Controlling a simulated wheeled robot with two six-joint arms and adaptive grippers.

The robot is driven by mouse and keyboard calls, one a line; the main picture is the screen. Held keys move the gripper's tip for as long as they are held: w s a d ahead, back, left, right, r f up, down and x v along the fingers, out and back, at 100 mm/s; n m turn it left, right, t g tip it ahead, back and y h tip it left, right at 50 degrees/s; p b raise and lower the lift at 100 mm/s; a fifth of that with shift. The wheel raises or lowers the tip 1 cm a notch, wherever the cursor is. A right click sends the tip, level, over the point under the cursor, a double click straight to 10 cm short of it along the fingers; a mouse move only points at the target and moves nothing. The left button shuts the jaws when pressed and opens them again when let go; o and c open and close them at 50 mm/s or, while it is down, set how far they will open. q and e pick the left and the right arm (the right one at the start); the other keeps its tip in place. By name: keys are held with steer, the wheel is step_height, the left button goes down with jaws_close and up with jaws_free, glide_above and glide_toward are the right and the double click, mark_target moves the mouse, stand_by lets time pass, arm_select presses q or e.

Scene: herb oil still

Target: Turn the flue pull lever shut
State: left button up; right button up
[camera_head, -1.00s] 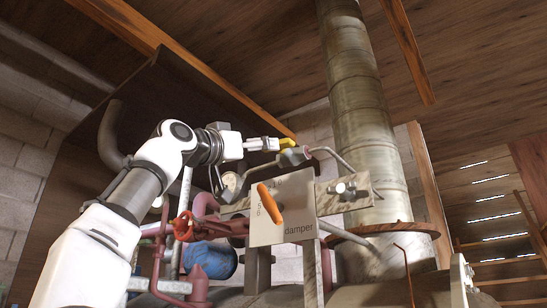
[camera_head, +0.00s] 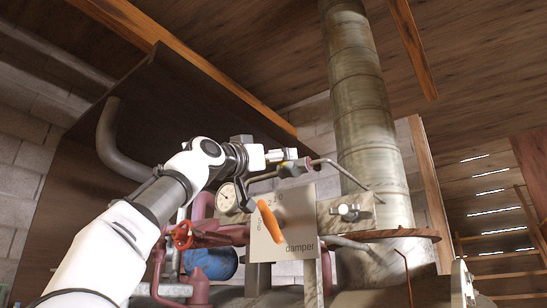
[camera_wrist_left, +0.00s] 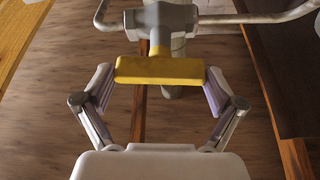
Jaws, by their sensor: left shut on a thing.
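My left gripper (camera_head: 285,157) is at a yellow lever behind and above the damper plate. In the left wrist view the yellow lever (camera_wrist_left: 160,69) is a bar lying crosswise between my two fingertips (camera_wrist_left: 160,82), which are shut on its ends. Its stem joins a grey valve body (camera_wrist_left: 160,20) on a pipe. An orange lever (camera_head: 269,220) sits on the pale plate (camera_head: 295,215) marked "damper". It slants down to the right, and my gripper is apart from it. In the head view my gripper partly hides the yellow lever. My right gripper is not in view.
A large metal flue pipe (camera_head: 365,120) rises behind the plate. A round gauge (camera_head: 226,197), red pipework with a red valve wheel (camera_head: 182,236), and a blue rounded object (camera_head: 212,262) are close to my left arm. A dark hood (camera_head: 175,95) hangs above.

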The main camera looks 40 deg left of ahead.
arm_select(q)
steer(key=shift+w+m, duration=0.1)
steer(key=shift+m, duration=0.3)
steer(key=shift+a+r+m+g+h+p, duration=0.15)
steer(key=shift+m+g+h+p, duration=1.2)
steer(key=shift+m, duration=1.9)
steer(key=shift+r+m+g+h+p, duration=0.1)
steer(key=shift+m+g+h+p, duration=0.45)
steer(key=shift+m+p, duration=2.2)
steer(key=shift+a+r+m+g+h+p, duration=0.15)
steer(key=shift+m+g+h+p, duration=0.8)
steer(key=shift+m, duration=2.85)
steer(key=shift+h, duration=0.25)
steer(key=o, duration=0.8)
steer(key=shift+w+a+f, duration=0.1)
steer(key=shift+w+f, duration=0.1)
